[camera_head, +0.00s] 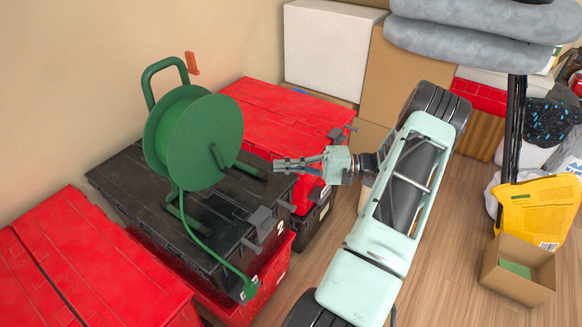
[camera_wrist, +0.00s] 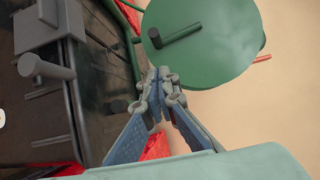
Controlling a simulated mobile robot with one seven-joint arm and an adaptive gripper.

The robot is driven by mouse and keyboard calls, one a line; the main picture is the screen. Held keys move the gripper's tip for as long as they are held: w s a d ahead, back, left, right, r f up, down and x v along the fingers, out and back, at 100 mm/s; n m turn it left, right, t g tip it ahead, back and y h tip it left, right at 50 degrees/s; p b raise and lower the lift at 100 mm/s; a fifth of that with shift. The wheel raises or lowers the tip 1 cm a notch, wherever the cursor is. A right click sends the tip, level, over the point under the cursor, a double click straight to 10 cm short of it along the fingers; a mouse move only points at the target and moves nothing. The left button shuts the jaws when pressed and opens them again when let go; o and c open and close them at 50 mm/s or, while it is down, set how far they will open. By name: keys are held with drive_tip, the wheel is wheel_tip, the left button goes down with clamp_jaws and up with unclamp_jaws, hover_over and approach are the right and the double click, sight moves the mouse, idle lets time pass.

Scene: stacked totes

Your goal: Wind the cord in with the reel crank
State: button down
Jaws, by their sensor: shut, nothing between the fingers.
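A green cord reel (camera_head: 185,135) stands on a black tote lid. Its round side disc faces my arm and also shows in the wrist view (camera_wrist: 215,60). A crank arm (camera_head: 217,156) sits on the disc, with a dark crank handle (camera_head: 250,171) sticking out to the right; the handle also shows in the wrist view (camera_wrist: 181,34). A green cord (camera_head: 205,246) runs from the reel over the lid to a plug end (camera_head: 243,291) at the front edge. My gripper (camera_head: 277,165) is shut and empty, just right of the handle's end, apart from it in the wrist view (camera_wrist: 160,76).
Red-lidded totes stand at the front left (camera_head: 110,265) and behind (camera_head: 285,110). Cardboard boxes (camera_head: 390,80) stack at the back. A small open box (camera_head: 518,270) sits right on the wood floor.

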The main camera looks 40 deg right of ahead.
drive_tip(key=x, duration=0.4)
drive_tip(key=a+b, duration=0.1)
drive_tip(key=a, duration=0.2)
drive_tip(key=shift+s+a, duration=0.15)
drive_tip(key=shift+a, duration=0.5)
drive_tip(key=shift+a, duration=0.1)
drive_tip(key=shift+s+a+f+m, duration=0.1)
drive_tip(key=shift+a+m, duration=0.1)
drive_tip(key=shift+m, duration=0.1)
drive_tip(key=shift+s+a+f+m+t+y, duration=0.15)
drive_tip(key=shift+a+m+t+y, duration=0.15)
